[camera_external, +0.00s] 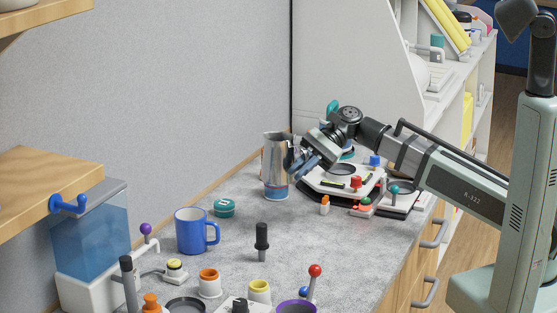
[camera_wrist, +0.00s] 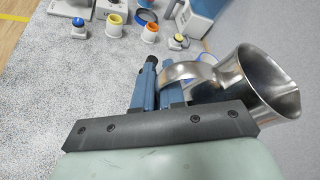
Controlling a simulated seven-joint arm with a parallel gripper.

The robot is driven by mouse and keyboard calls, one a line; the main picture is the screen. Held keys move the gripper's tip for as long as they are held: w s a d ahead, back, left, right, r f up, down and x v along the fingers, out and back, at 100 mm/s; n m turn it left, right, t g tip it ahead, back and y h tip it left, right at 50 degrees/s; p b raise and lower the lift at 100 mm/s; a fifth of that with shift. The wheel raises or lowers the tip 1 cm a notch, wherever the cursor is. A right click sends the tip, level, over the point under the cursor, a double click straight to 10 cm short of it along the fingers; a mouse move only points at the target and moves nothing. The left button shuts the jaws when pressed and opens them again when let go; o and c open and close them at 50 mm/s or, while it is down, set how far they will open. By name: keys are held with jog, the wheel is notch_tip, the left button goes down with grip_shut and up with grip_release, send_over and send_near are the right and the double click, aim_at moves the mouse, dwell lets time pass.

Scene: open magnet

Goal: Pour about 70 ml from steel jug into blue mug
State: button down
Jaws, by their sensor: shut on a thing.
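The steel jug (camera_external: 276,160) stands upright toward the back of the grey counter, with a blue band near its base. My gripper (camera_external: 298,161) is at its right side, shut on its handle. In the wrist view my gripper's blue fingers (camera_wrist: 158,92) close around the jug's handle, and the steel jug (camera_wrist: 262,84) shows its open mouth at the right. I cannot tell whether its base touches the counter, and its contents are not visible. The blue mug (camera_external: 191,231) stands upright on the counter, left of and nearer than the jug, handle to the right; its inside is mostly hidden.
A teal round object (camera_external: 224,208) lies between mug and jug. A black upright knob (camera_external: 262,241) stands right of the mug. A blue-tinted tank (camera_external: 92,240) is at the left.

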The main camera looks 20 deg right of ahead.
jog(key=s+a+m+t+y, duration=0.1)
jog(key=s+a+t, duration=0.1)
jog(key=s+a, duration=0.65)
jog(key=s+a+m+t, duration=0.1)
jog(key=s+a+m, duration=0.1)
jog(key=s+a, duration=0.65)
jog(key=f, duration=0.4)
jog(key=w+a+f, duration=0.1)
jog(key=f, duration=0.3)
jog(key=w+a+f, duration=0.1)
jog(key=f, duration=0.2)
jog(key=shift+w+f, duration=0.2)
jog(key=shift+f, duration=0.2)
